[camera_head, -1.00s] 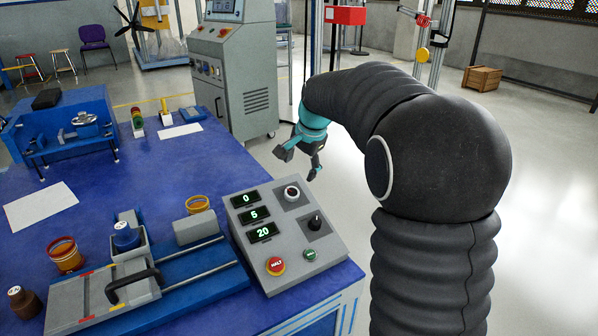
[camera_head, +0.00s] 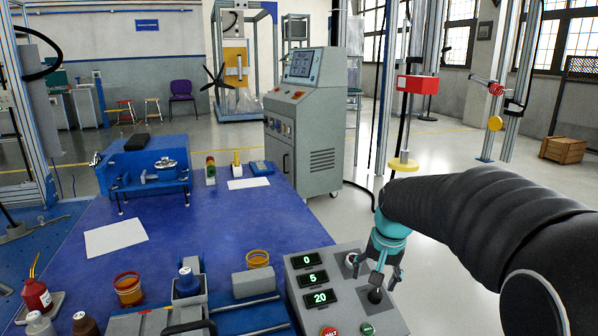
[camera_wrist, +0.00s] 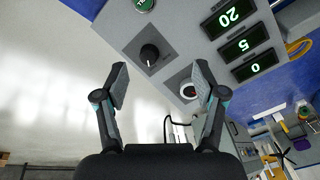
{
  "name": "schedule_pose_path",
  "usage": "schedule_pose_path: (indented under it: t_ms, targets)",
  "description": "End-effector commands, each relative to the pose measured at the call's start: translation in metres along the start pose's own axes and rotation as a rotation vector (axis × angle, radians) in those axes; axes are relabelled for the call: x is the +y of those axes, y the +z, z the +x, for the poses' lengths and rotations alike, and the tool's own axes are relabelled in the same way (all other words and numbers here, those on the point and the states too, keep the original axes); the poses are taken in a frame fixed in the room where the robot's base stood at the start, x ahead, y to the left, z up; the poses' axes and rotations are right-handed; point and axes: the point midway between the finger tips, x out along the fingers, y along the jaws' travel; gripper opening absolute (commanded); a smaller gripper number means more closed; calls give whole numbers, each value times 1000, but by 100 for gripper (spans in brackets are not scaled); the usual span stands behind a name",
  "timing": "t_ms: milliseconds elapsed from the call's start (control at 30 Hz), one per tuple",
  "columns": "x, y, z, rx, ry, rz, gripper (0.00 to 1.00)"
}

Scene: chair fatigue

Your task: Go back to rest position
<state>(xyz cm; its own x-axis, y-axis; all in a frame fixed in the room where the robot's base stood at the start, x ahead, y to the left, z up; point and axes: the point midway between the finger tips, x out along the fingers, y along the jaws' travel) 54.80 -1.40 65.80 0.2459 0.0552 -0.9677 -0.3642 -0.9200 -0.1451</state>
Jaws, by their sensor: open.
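My gripper (camera_head: 377,278) is open and empty in the head view, pointing down. In the picture it overlaps the right part of the grey control box (camera_head: 297,291), near its black knob (camera_head: 375,297). The box's displays read 0, 5 and 20. In the wrist view, my gripper (camera_wrist: 162,78) has its two fingers spread wide with nothing between them. The control box (camera_wrist: 195,57) lies beyond the fingertips, with its black knob (camera_wrist: 149,55) and a white-rimmed round control (camera_wrist: 188,90). I see no contact with the box.
The blue table (camera_head: 215,222) carries a blue fixture (camera_head: 150,165), a paper sheet (camera_head: 115,236), an orange-brown cup (camera_head: 128,289) and a clamp rig at the front. A grey console (camera_head: 305,125) stands behind it. Clear floor (camera_head: 330,215) lies beyond the table's right edge.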

Motion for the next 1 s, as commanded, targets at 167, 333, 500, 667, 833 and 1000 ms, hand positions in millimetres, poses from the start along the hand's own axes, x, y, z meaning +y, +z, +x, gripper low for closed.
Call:
schedule_pose_path:
  t_ms: [167, 333, 500, 667, 833, 1000]
  targets:
    - [19, 56, -20, 9, 18, -146, 70]
    - [39, 112, -35, 31, 31, -267, 70]
    - [56, 161, -47, 66, 37, -350, 70]
    - [70, 200, -55, 116, 37, -383, 70]
    - [76, 224, -67, 182, 24, -395, 70]
    - [77, 227, -82, 241, 10, -402, 70]
